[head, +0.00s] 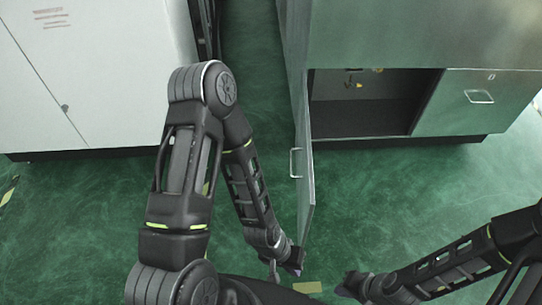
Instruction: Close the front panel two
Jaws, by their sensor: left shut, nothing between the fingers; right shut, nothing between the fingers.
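The open front panel (306,190) is a thin grey metal door. It stands swung out from the cabinet toward me, seen nearly edge-on, with a bar handle (295,163) on its left face. The cabinet opening (365,100) beside it is dark. My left gripper (284,266) is low in the head view, just below and left of the panel's near end; I cannot tell whether it touches. It is shut and empty. My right gripper (350,286) is shut and empty at the lower right, apart from the panel.
The grey cabinet (430,35) has another panel (478,105) with a handle, closed, right of the opening. A white cabinet (90,75) stands at the left. Green floor (390,200) is free between the open panel and my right arm. A yellow floor mark (307,287) lies between the grippers.

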